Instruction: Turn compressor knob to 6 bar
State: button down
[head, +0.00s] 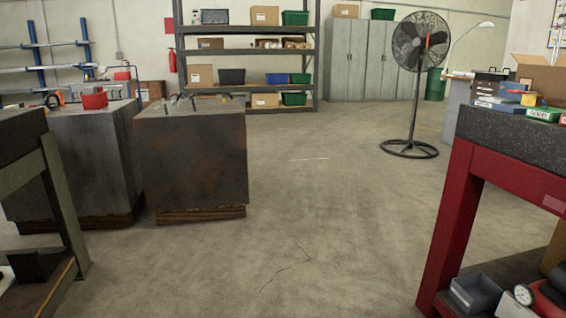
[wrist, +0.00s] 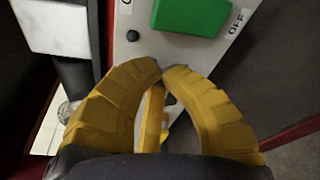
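My gripper (wrist: 162,70) fills the lower middle of the wrist view. Its two yellow fingers curve inward and their tips meet or nearly meet, with nothing visible held. A small round black part (wrist: 133,35) is on the panel, left of the switch. I cannot identify a pressure knob or a bar scale. In the head view, a red rounded body (head: 549,299) with a white-faced gauge (head: 523,295) sits at the bottom right corner, partly cut off.
A red-framed bench (head: 450,215) stands at right, with a grey bin (head: 475,292) on its lower shelf. Two dark blocks (head: 197,165) stand at left. A pedestal fan (head: 412,95) is farther back. The concrete floor between is clear.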

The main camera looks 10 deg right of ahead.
jog(key=shift+f, duration=0.45)
jog(key=shift+r, duration=0.2)
jog(key=shift+s+d+r, duration=0.1)
jog(key=shift+s+r, duration=0.1)
jog(key=shift+s, duration=0.1)
